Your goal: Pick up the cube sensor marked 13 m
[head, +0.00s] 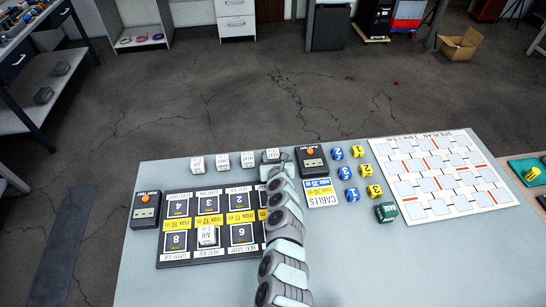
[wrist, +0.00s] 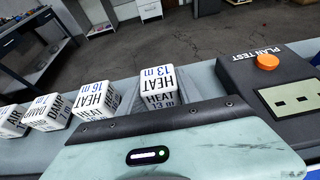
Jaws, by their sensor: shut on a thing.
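The white cube sensor marked HEAT 13 m (wrist: 158,83) is upright at the right end of a row of cubes along the table's far edge. It also shows in the head view (head: 271,155), partly hidden by my arm. My gripper (head: 274,162) is at this cube and shut on it. The fingers are mostly hidden behind the gripper body in the wrist view. I cannot tell whether the cube touches the table or is slightly above it.
Beside it stand white cubes marked HEAT 16 m (wrist: 97,100), DAMP 7 m (wrist: 48,112) and AIR (wrist: 14,120).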

